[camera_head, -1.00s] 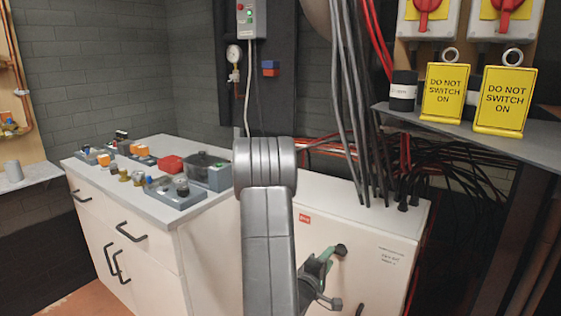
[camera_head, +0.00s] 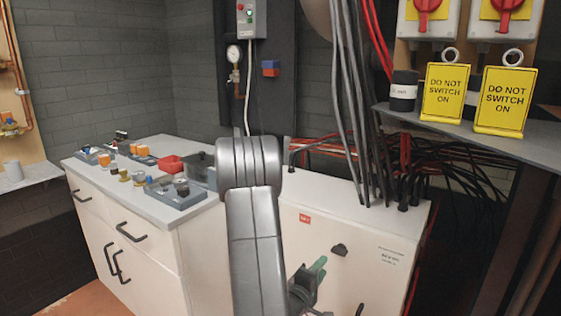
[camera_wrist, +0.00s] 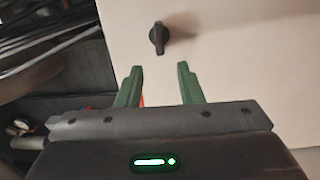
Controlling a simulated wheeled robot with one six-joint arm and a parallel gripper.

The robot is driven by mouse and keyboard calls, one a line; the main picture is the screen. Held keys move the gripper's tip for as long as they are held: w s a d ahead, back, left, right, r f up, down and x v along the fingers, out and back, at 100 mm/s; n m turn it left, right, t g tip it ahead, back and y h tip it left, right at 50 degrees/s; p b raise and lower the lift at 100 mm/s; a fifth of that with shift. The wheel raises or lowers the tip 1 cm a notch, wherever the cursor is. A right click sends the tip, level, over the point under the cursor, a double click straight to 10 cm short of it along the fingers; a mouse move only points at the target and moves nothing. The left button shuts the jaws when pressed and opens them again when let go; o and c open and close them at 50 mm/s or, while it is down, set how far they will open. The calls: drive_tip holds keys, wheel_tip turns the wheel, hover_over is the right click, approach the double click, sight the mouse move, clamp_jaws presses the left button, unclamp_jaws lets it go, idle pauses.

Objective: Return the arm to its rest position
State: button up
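My gripper (camera_wrist: 160,70) shows in the wrist view with its two green fingers apart and nothing between them. A black rotary knob (camera_wrist: 159,38) on a pale cabinet front lies just beyond the fingertips, apart from them. In the head view my gripper (camera_head: 318,266) is low in front of the white cabinet (camera_head: 375,240), below and left of the knob (camera_head: 339,249). My grey arm stands upright in the middle of the head view and hides part of the cabinet and the counter's right end.
A white counter (camera_head: 150,235) with several small parts and a red bin (camera_head: 171,164) stands at left. Cables rise behind the cabinet. A shelf at right holds two yellow signs (camera_head: 444,93) and a black can (camera_head: 403,91) under red switches (camera_head: 429,8).

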sight(334, 251)
drive_tip(key=x, duration=0.8)
drive_tip(key=shift+w+d, duration=0.2)
drive_tip(key=shift+d, duration=0.1)
drive_tip(key=m, duration=0.1)
drive_tip(key=m+b, duration=0.1)
drive_tip(key=shift+s+a+m, duration=0.15)
drive_tip(key=shift+m, duration=0.25)
drive_tip(key=m+b, duration=0.2)
drive_tip(key=m, duration=0.1)
drive_tip(key=shift+r, duration=0.2)
drive_tip(key=shift+r+m+b, duration=0.2)
drive_tip(key=shift+m+b, duration=0.3)
drive_tip(key=shift+m, duration=1)
drive_tip(key=shift+s, duration=0.15)
